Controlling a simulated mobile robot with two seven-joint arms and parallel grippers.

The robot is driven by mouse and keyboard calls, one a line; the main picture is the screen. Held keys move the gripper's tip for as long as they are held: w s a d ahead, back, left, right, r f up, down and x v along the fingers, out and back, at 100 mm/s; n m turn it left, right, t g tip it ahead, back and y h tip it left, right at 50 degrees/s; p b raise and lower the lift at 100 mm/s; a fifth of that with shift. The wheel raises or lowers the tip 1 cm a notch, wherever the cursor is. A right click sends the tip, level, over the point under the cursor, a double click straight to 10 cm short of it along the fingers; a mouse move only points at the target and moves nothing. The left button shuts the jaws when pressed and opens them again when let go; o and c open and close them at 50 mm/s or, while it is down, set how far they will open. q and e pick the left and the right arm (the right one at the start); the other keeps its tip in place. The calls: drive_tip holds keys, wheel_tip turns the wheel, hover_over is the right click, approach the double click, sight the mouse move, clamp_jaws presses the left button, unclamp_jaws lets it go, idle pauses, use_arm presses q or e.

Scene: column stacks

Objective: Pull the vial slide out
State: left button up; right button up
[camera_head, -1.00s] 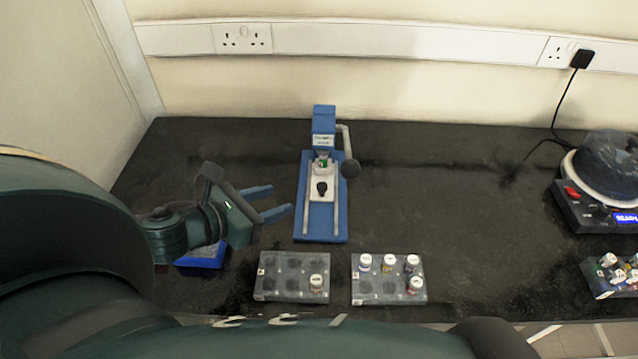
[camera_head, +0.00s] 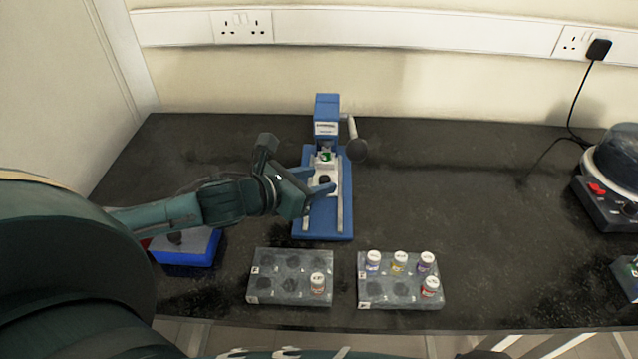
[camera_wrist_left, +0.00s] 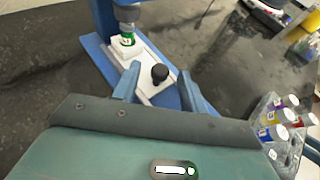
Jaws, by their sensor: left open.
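The vial slide (camera_head: 327,169) is a white carriage between two rails on the blue press (camera_head: 327,105). A vial with a green band (camera_head: 326,157) stands in its far part, under the press head; it also shows in the left wrist view (camera_wrist_left: 127,39). A black knob (camera_wrist_left: 159,74) stands on the near part of the slide. My left gripper (camera_head: 321,172) is open, its blue fingers reaching over the press base from the left. In the left wrist view its fingertips (camera_wrist_left: 157,76) lie on either side of the knob, with gaps. My right gripper is not in view.
Two grey vial racks (camera_head: 262,299) (camera_head: 372,302) stand in front of the press, holding several capped vials. A blue tray (camera_head: 186,257) lies at left, partly under my arm. The press lever (camera_head: 355,146) sticks out right. A hotplate-like device (camera_head: 602,205) stands far right. The middle right bench is clear.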

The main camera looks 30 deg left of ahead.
use_arm(q)
drive_tip(key=shift+x, duration=0.75)
clamp_jaws()
